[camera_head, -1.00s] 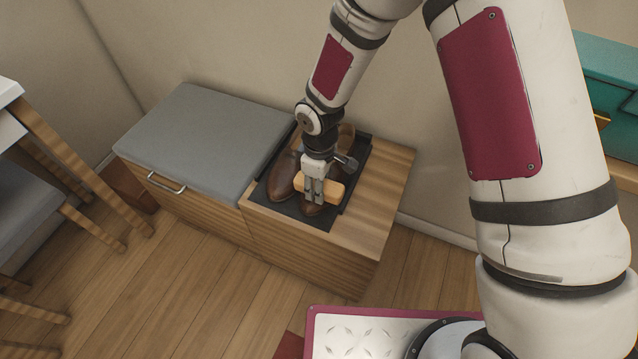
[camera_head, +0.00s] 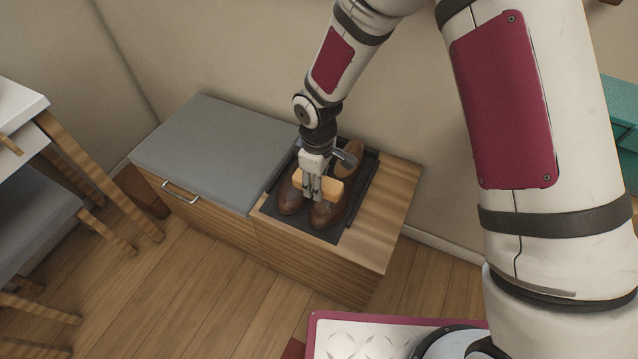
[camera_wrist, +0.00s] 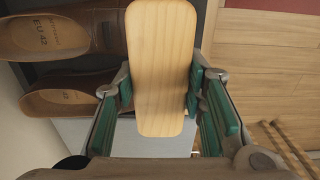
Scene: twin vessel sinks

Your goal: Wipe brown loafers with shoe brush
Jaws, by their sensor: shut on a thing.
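The brown loafers (camera_head: 327,214) sit side by side on a black tray (camera_head: 272,206) on the wooden part of a bench. My gripper (camera_head: 313,190) is over the shoes, shut on the shoe brush (camera_head: 331,191), a light wooden block. In the wrist view the brush back (camera_wrist: 160,68) stands between the green finger pads, and both loafers (camera_wrist: 55,68) show their insoles at the left. The bristle side is hidden, so I cannot tell whether it touches the leather. My gripper and wrist cover part of the shoes in the head view.
A grey cushion (camera_head: 215,150) covers the left part of the bench, above a drawer with a metal handle (camera_head: 181,192). Bare wood (camera_head: 398,195) lies right of the tray. A wall stands close behind. A table and chair (camera_head: 50,190) are at the left.

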